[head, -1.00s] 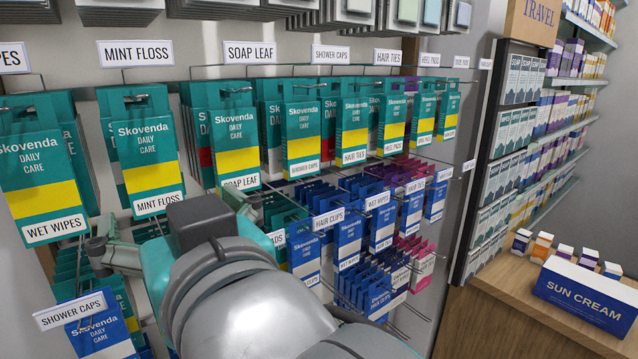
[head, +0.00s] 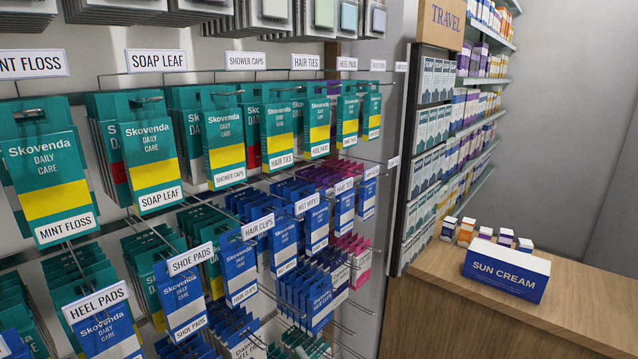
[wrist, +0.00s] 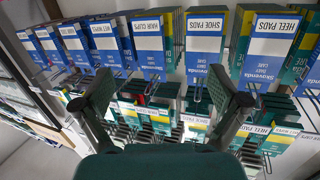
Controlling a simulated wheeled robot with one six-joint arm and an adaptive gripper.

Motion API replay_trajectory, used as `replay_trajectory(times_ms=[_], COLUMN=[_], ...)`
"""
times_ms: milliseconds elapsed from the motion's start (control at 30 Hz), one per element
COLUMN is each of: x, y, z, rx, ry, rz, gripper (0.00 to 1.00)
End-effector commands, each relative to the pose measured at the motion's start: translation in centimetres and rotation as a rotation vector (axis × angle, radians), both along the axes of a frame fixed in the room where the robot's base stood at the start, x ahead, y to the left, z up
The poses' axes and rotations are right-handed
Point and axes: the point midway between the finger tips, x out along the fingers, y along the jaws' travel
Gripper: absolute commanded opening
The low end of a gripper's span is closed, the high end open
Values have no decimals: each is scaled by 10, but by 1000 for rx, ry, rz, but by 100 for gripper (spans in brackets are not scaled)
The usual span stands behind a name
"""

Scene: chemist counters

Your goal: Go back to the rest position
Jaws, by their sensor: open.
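My gripper (wrist: 165,95) shows in the wrist view with its two dark fingers spread wide apart. It is open and nothing is between the fingers. Beyond it are hanging blue and teal packs, with labels HAIR CLIPS, SHOE PADS and HEEL PADS upside down in that view. My arm and gripper do not show in the head view now.
The hook wall holds rows of packs, such as mint floss (head: 50,170) and shoe pads (head: 184,295). Bare hooks stick out at the lower right of it. A blue SUN CREAM box (head: 506,270) and several small boxes stand on a wooden counter (head: 420,270) at the right.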

Motion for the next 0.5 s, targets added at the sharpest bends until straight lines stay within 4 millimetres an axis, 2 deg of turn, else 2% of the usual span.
replay_trajectory(times_ms=[33, 100, 267, 500], x=[-2, -6, -19, -53], y=[-13, -28, -63, -115], z=[-20, -40, -83, -139], rx=[-6, -9, -17, -31], ry=[14, 21, 37, 61], rz=[-21, -48, -110, -198], gripper=[97, 97, 97, 97])
